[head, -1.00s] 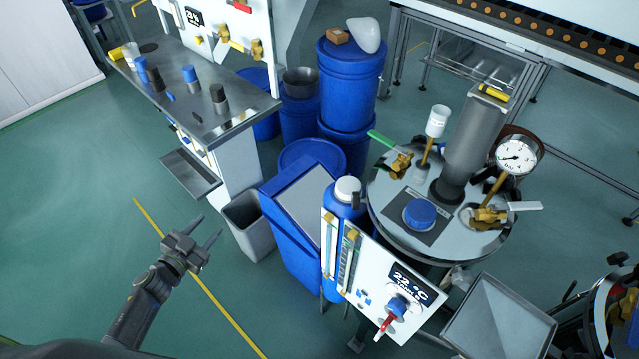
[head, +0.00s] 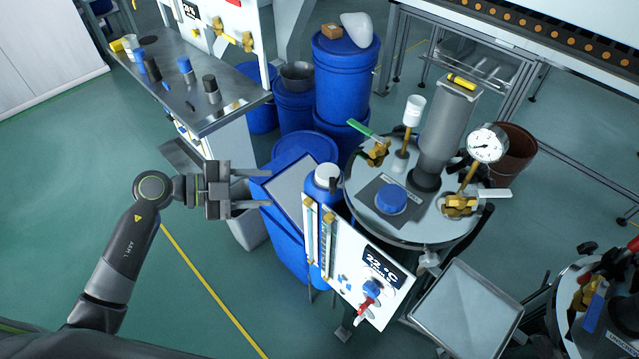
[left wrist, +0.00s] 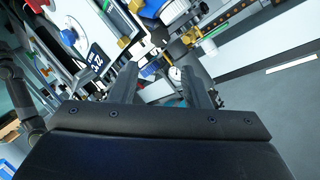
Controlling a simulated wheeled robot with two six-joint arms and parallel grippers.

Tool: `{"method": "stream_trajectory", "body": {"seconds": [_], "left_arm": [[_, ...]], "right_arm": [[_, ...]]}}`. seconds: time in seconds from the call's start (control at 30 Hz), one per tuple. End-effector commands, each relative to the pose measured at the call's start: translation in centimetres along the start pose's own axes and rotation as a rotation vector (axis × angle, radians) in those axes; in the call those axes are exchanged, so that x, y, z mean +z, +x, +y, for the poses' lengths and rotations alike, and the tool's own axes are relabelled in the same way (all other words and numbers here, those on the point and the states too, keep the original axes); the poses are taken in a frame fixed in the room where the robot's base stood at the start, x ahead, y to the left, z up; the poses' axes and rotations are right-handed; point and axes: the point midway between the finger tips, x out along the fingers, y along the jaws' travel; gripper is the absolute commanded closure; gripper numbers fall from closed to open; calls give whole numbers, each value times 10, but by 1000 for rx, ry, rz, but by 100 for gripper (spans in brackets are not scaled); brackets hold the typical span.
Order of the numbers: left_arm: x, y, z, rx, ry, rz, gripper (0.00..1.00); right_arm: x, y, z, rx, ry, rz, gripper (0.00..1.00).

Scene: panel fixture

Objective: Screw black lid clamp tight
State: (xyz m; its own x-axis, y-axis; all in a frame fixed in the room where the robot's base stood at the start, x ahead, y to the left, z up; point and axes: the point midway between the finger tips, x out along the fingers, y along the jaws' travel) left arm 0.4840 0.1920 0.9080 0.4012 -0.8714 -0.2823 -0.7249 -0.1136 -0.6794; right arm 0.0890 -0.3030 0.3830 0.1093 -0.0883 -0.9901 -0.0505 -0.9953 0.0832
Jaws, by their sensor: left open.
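A round steel vessel lid (head: 415,222) sits right of centre in the head view. It carries a blue cap, gold valves and a gauge. A black lever-like part (head: 484,222) shows at the lid's right rim and may be the lid clamp; a grey knob-like part (head: 428,259) sits at the front rim. My left gripper (head: 266,188) is open and empty, pointing right, well left of the lid and in front of the blue bins in the picture. Its two fingers (left wrist: 168,82) also show apart in the left wrist view. My right gripper is not in view.
A white panel reading 22 °C (head: 372,290) stands between my left gripper and the vessel, beside a blue bottle (head: 318,188). A steel bench (head: 215,120) is at upper left. A steel tray (head: 468,308) is at front right. The green floor at left is clear.

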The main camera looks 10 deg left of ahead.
Motion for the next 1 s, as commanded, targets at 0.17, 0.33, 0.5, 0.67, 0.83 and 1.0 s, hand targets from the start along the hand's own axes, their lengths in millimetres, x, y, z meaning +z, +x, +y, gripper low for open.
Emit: {"method": "stream_trajectory", "body": {"seconds": [0.17, 0.33, 0.5, 0.67, 0.83, 1.0], "left_arm": [[-1, 29, -1, -3, -2, 4, 57], [-2, 57, -2, -4, -3, 5, 57], [-2, 87, -1, -3, -2, 5, 57], [-1, 112, -1, -2, -2, 4, 57], [0, 127, 0, -1, -1, 1, 57], [0, 132, 0, -1, 0, 1, 57]], "right_arm": [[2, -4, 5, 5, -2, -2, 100], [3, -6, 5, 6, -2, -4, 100], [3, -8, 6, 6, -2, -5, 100], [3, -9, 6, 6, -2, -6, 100], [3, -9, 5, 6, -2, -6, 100], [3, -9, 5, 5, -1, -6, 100]]}}
